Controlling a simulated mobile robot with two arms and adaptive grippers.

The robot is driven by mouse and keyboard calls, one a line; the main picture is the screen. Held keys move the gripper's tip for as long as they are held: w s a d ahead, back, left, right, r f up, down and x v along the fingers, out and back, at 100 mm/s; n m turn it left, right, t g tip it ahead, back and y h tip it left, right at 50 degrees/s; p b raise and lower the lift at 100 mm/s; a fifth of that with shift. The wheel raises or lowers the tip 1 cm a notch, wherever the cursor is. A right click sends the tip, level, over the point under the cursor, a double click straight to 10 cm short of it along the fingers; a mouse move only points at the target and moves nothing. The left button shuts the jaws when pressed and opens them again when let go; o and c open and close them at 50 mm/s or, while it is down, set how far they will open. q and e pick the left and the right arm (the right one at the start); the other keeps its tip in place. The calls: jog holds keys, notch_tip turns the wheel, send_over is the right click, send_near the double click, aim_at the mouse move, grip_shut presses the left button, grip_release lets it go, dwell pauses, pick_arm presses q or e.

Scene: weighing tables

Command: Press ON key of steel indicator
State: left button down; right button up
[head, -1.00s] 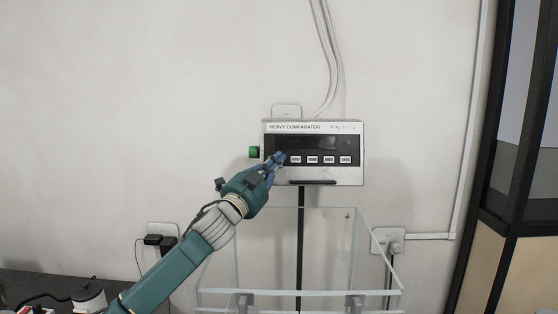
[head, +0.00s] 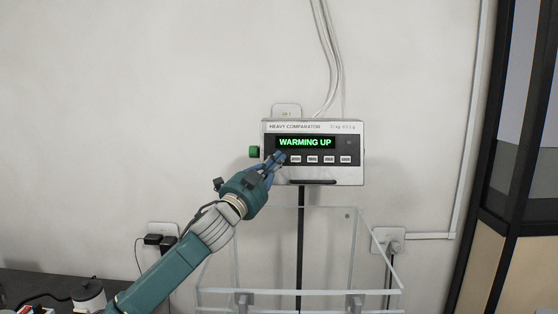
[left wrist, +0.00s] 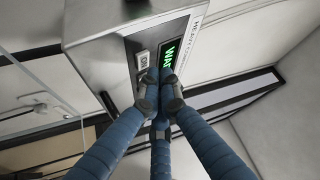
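The steel indicator (head: 313,180) is a box on a black post against the wall, labelled HEAVY COMPARATOR. Its display (head: 306,143) reads WARMING UP in green. A row of pale keys (head: 312,159) runs below it. My left gripper (head: 278,157) is at the left end of that row, fingers together and empty, covering part of the panel there. In the left wrist view, the fingertips (left wrist: 159,91) are close against the panel, beside a pale key (left wrist: 143,62) that seems marked ON. Whether they touch it is hard to tell. My right gripper is out of view.
A green knob (head: 254,152) sticks out of the indicator's left side. A clear-walled case (head: 300,292) stands below. Wall sockets (head: 388,238) and cables are near. A dark-framed cabinet (head: 500,190) is at right. The wall left of the indicator is clear.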

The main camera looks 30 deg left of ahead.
pick_arm(q)
jog(key=s, duration=0.1)
jog(key=s+d+r, duration=0.1)
jog(key=s+d, duration=0.1)
jog(key=s, duration=0.1)
jog(key=shift+d+r, duration=0.2)
jog(key=shift+d, duration=0.05)
dwell(1.0)
